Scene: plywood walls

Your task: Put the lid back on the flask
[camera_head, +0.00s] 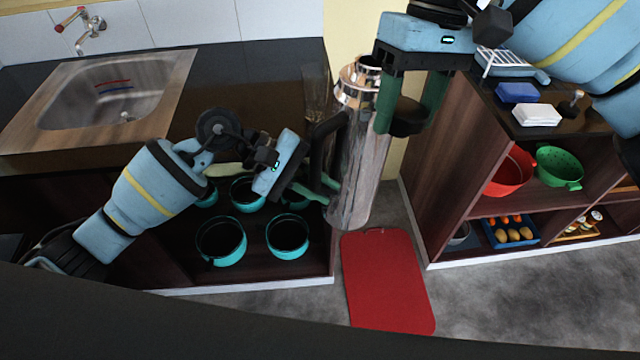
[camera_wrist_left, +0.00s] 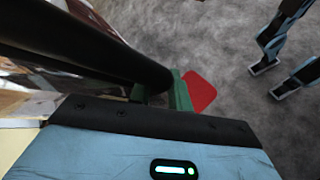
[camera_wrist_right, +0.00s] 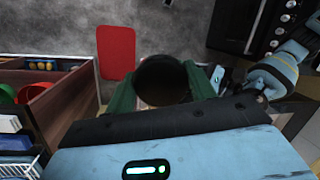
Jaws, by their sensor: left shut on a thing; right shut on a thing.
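The flask (camera_head: 362,160) is a tall shiny metal body with a black handle (camera_head: 324,140) on its left side and a stepped neck (camera_head: 360,82). It is held up in the air, slightly tilted. My left gripper (camera_head: 326,190) is shut on the handle, which also shows in the left wrist view (camera_wrist_left: 95,52). My right gripper (camera_head: 406,112) points down and is shut on the dark round lid (camera_head: 408,116). In the right wrist view the lid (camera_wrist_right: 162,82) sits between the green fingers. The lid is right of the flask's neck, not on it.
A dark counter with a sink (camera_head: 105,88) is at left, with several teal pots (camera_head: 220,240) on the shelf below. A red board (camera_head: 388,280) lies on the grey floor. A shelf unit at right holds a red bowl (camera_head: 510,172) and a green colander (camera_head: 558,167).

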